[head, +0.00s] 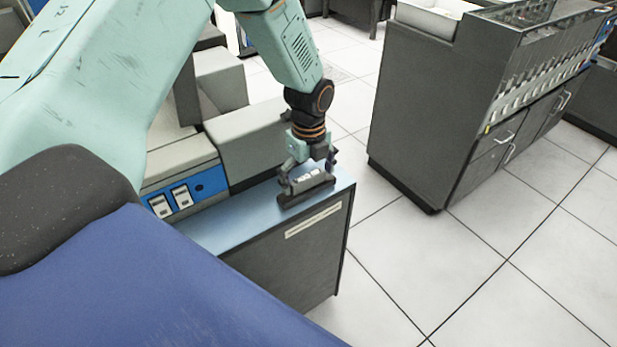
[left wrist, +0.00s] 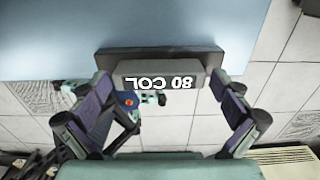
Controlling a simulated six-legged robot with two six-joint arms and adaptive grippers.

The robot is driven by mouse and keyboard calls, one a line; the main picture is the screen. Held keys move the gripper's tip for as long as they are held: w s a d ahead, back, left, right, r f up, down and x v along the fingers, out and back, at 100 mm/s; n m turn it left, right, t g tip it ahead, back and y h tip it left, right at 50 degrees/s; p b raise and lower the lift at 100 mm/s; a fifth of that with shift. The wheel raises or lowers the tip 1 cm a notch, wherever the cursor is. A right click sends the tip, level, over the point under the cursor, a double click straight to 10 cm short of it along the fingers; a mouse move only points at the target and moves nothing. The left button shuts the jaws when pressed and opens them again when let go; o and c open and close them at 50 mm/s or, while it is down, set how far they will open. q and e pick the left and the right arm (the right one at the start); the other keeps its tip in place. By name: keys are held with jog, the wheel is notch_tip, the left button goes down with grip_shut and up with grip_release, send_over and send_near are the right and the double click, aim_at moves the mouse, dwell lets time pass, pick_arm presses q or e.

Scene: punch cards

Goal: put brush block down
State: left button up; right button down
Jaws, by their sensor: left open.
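The brush block is a small grey block (head: 309,178) with a dark base (head: 292,199), at the end of a blue-topped cabinet (head: 225,222). In the left wrist view its grey face (left wrist: 130,80) reads "80 COL" upside down, with the dark base (left wrist: 160,54) behind it. The base appears to rest on the blue top (left wrist: 50,40). My left gripper (head: 307,176) points down over the block. Its fingers (left wrist: 163,88) stand open on either side of the block, with a visible gap in the left wrist view. My right gripper is not in view.
Grey machine housing (head: 250,145) with a blue switch panel (head: 205,183) stands close left of the block. A large dark cabinet (head: 430,110) stands across a clear strip of tiled floor (head: 430,260). The blue top's edge is close to the block.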

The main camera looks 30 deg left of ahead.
aim_at(309, 177)
pick_arm(q)
notch_tip(309, 177, up, 12)
jog(key=p, duration=0.2)
jog(key=shift+d+r, duration=0.1)
dwell(0.5)
